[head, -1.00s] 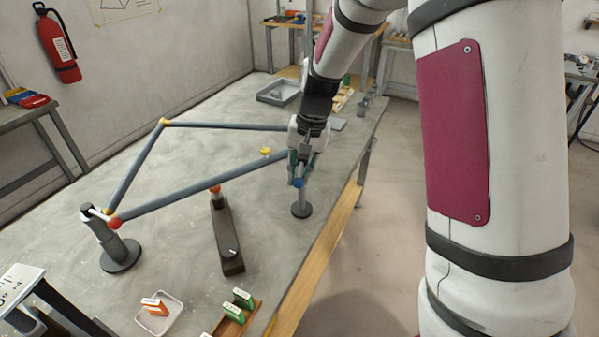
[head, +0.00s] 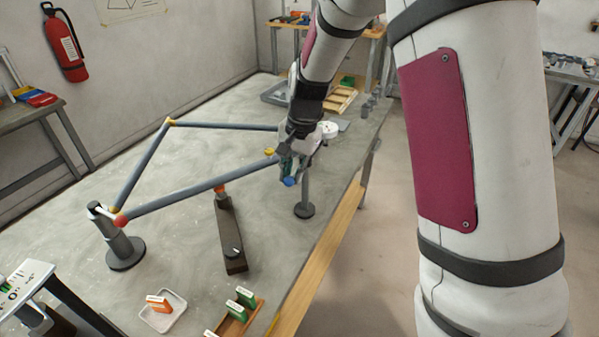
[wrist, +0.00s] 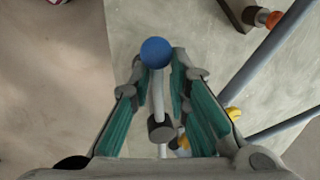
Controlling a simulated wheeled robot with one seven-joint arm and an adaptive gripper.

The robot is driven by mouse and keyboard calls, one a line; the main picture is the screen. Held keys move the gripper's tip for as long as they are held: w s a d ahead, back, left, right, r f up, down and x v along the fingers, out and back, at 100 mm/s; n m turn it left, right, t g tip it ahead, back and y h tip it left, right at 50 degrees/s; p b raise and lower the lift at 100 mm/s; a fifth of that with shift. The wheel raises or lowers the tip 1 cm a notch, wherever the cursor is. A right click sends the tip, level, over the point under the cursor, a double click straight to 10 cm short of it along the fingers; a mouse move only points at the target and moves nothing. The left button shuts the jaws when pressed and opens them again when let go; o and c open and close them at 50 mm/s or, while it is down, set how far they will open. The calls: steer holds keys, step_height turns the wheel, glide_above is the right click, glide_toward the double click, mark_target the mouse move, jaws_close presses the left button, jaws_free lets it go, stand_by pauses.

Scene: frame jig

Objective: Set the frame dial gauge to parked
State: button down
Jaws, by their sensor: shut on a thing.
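The tube frame (head: 200,190) lies in a triangle over the table, with a red joint (head: 121,220) on a stand at left and a yellow joint (head: 170,122) at the back. My gripper (head: 290,172) is at its right end, by a blue ball (head: 290,182). In the wrist view the fingers (wrist: 160,90) are shut around a pale rod below the blue ball (wrist: 155,52). A dark bar with an orange tip (head: 219,188) and a small pale pointer (head: 235,252) lies under the front tube; I cannot tell whether this is the dial gauge, or whether the tip touches the tube.
A grey post (head: 305,208) stands just right of my gripper. A white tray (head: 163,313) and a wooden rack (head: 236,318) with green blocks are at the front. A pale round thing (head: 328,130) shows behind my wrist.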

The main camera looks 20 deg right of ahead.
steer(key=shift+w+a+m+t+h+p, duration=0.15)
steer(key=shift+w+a+m, duration=0.4)
steer(key=shift+m, duration=0.5)
steer(key=shift+w+a+m+t+h+p, duration=0.15)
steer(key=shift+w+a+m, duration=0.25)
steer(key=shift+w+m, duration=0.45)
steer(key=shift+w+a+m+h+p, duration=0.15)
steer(key=shift+w+a+m, duration=0.3)
steer(key=shift+m, duration=0.75)
steer(key=c, duration=1.7)
jaws_free()
steer(key=r, duration=0.4)
steer(key=s+r, duration=0.1)
steer(key=r, duration=0.3)
steer(key=s+r, duration=0.1)
steer(key=r, duration=0.2)
steer(key=shift+d+r, duration=0.3)
steer(key=shift+r, duration=0.1)
